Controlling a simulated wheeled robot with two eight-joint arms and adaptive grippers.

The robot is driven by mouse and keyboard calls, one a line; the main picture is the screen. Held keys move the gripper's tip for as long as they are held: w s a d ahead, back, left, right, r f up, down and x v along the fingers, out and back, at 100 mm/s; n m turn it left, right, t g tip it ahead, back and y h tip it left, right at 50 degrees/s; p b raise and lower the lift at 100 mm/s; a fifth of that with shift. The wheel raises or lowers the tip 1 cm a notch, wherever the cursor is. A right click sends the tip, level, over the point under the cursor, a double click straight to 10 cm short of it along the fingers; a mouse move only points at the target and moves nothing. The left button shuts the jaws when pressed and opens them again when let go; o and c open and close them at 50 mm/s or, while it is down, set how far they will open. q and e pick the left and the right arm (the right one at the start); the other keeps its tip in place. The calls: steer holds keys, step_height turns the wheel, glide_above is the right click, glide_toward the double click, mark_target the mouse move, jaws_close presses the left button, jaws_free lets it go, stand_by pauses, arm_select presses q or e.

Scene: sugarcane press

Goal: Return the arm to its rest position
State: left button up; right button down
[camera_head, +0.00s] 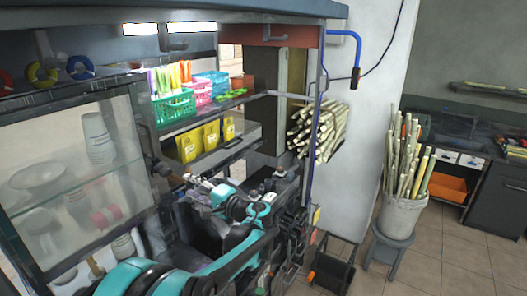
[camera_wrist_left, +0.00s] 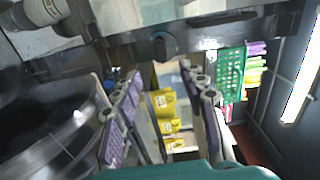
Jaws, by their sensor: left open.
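My left arm, teal and black (camera_head: 225,262), comes in from the bottom left of the head view and bends back at its far end. My left gripper (camera_head: 192,187) is in front of the stall, just below the shelf with yellow packets. In the left wrist view its two purple-padded fingers (camera_wrist_left: 162,105) stand apart with nothing between them. Yellow packets (camera_wrist_left: 163,103) show behind the gap, beyond the fingers. My right gripper is not in view.
A glass cabinet (camera_head: 75,180) stands to the left of the gripper. Coloured baskets (camera_head: 174,107) and yellow packets (camera_head: 188,147) sit on shelves behind. Sugarcane stalks (camera_head: 318,130) lie bundled right of the shelves. A bucket of cane (camera_head: 400,215) stands on a stool, with open tiled floor (camera_head: 440,265) around.

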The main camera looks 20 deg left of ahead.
arm_select(q)
steer(key=s+d+f+n+t+h+b, duration=0.2)
steer(key=s+d+f+h+b, duration=0.8)
steer(key=s+d+f+h, duration=0.7)
steer(key=s+d+f+n, duration=0.1)
steer(key=s+d+f, duration=0.6)
steer(key=f, duration=0.3)
steer(key=shift+s, duration=0.15)
steer(key=shift+f, duration=0.1)
